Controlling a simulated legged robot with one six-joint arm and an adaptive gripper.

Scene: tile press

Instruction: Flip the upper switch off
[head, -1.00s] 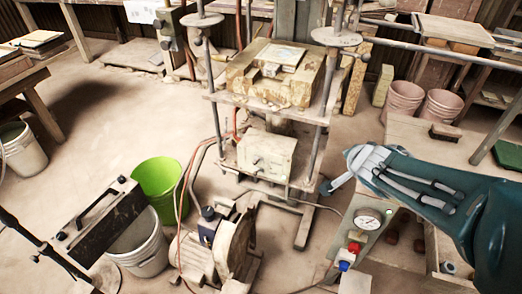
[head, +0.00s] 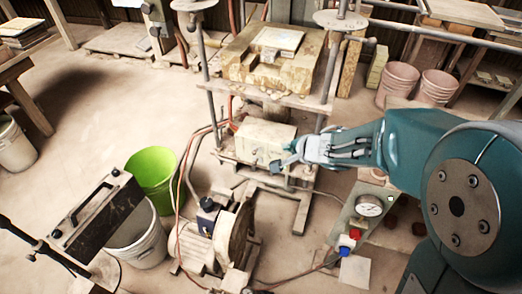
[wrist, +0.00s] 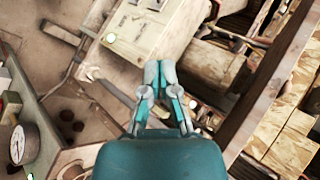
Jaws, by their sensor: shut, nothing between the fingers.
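A beige control box (head: 262,143) sits on the lower part of the press frame. Small fittings show on its front face, too small to tell which is the upper switch or how it is set. In the wrist view the box (wrist: 158,28) lies just beyond the fingertips, with a pale round fitting (wrist: 111,38) on its face. My gripper (head: 288,163) is shut and empty, at the right front of the box. It also shows in the wrist view (wrist: 159,70), fingers together. I cannot tell whether it touches the box.
A panel with a gauge (head: 369,206), a red knob (head: 355,233) and a blue knob (head: 344,251) stands below my arm. Press posts (head: 329,90) and the upper plate (head: 285,95) surround the box. A green bucket (head: 152,170) and hoses are at left.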

